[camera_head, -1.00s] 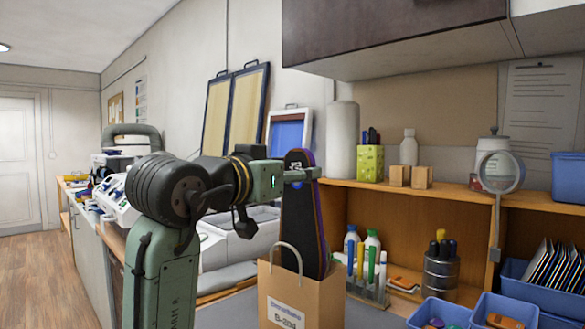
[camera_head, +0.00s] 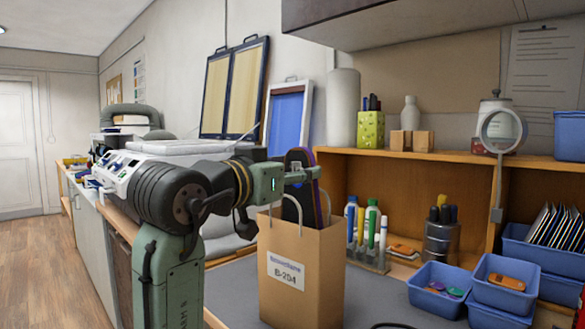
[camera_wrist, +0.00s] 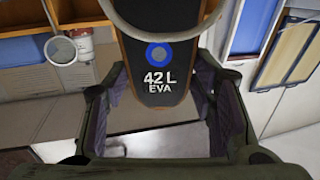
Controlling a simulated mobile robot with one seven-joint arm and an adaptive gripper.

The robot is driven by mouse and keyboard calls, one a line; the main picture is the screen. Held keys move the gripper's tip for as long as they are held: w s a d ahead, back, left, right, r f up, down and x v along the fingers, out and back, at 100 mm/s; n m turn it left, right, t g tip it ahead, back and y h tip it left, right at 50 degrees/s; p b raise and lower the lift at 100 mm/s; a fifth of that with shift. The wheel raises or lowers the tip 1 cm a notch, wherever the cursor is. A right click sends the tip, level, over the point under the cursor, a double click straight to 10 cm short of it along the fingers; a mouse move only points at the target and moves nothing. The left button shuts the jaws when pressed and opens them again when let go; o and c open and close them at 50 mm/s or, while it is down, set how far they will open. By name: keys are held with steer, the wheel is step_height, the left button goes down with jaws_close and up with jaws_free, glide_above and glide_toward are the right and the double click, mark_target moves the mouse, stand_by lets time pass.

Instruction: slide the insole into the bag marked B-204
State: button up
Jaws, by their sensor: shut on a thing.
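The insole (camera_head: 299,205) is dark with a purple edge and stands upright in the mouth of the brown paper bag (camera_head: 325,285). Its upper part shows above the rim; its lower part is hidden behind the bag's front. The bag's white label reads B-204 (camera_head: 286,272). My gripper (camera_head: 302,175) is shut on the insole near its top end, above the bag. In the wrist view the insole (camera_wrist: 158,58) lies between my fingers and reads "42 L EVA". A pale curved band, probably a bag handle (camera_wrist: 225,22), crosses in front of it.
The bag stands on a grey worktop (camera_head: 395,300). Bottles and tubes in a rack (camera_head: 366,240) are to its right. Blue bins (camera_head: 440,290) are farther right. A wooden shelf unit (camera_head: 400,165) stands behind. A white machine (camera_head: 150,165) is at left.

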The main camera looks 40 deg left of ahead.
steer(key=shift+f, duration=0.35)
steer(key=o, duration=1.1)
steer(key=shift+s, duration=0.15)
steer(key=s, duration=0.4)
steer(key=s+d, duration=0.1)
steer(key=s, duration=0.6)
steer(key=shift+s+d+r, duration=0.1)
steer(key=shift+s+d, duration=0.2)
steer(key=shift+s, duration=0.05)
